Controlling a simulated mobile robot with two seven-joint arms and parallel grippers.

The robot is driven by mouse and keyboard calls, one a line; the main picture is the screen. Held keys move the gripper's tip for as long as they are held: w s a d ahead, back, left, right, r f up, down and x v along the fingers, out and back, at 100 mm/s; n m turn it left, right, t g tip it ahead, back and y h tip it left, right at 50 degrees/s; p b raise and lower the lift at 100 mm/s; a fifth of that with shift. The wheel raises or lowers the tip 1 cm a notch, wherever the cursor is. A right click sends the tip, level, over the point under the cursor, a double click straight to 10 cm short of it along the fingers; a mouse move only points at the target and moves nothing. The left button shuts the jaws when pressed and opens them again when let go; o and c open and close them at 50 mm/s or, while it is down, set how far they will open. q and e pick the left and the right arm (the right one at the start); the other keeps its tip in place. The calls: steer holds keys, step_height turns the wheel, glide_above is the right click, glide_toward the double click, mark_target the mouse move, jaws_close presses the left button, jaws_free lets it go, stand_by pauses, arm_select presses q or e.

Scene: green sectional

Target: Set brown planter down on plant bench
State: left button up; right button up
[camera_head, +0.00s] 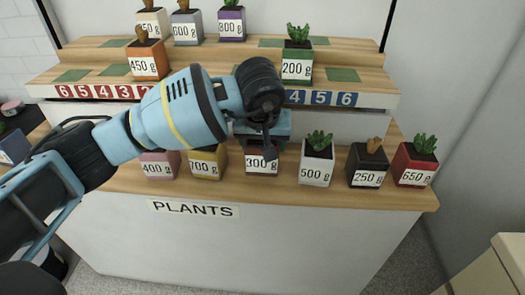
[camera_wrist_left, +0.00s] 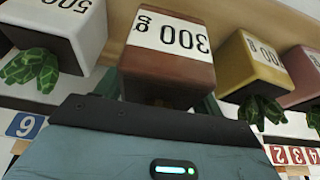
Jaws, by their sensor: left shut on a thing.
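The brown planter (camera_head: 262,162) with a "300 g" label stands upright at the plant bench (camera_head: 340,197), in the row between the yellow and white planters. My left gripper (camera_head: 262,138) reaches over it from behind and above and is shut on it. The gripper and wrist hide its top and plant in the head view. In the left wrist view the brown planter (camera_wrist_left: 170,65) appears upside down between the fingers. I cannot tell whether its base touches the wood. My right gripper is not in view.
A yellow planter (camera_head: 206,164) and pink planter (camera_head: 160,164) stand to the left, white (camera_head: 317,164), black (camera_head: 367,165) and red (camera_head: 414,165) ones to the right. Above is a numbered shelf (camera_head: 350,62) with an orange planter (camera_head: 148,60) and green planter (camera_head: 297,63).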

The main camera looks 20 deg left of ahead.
arm_select(q)
steer(key=shift+w+a, duration=0.25)
steer(key=shift+w, duration=0.3)
steer(key=shift+f, duration=1.75)
steer(key=shift+f, duration=0.1)
steer(key=o, duration=1.2)
steer(key=p+v, duration=0.1)
steer(key=v, duration=1.1)
steer(key=shift+s, duration=0.15)
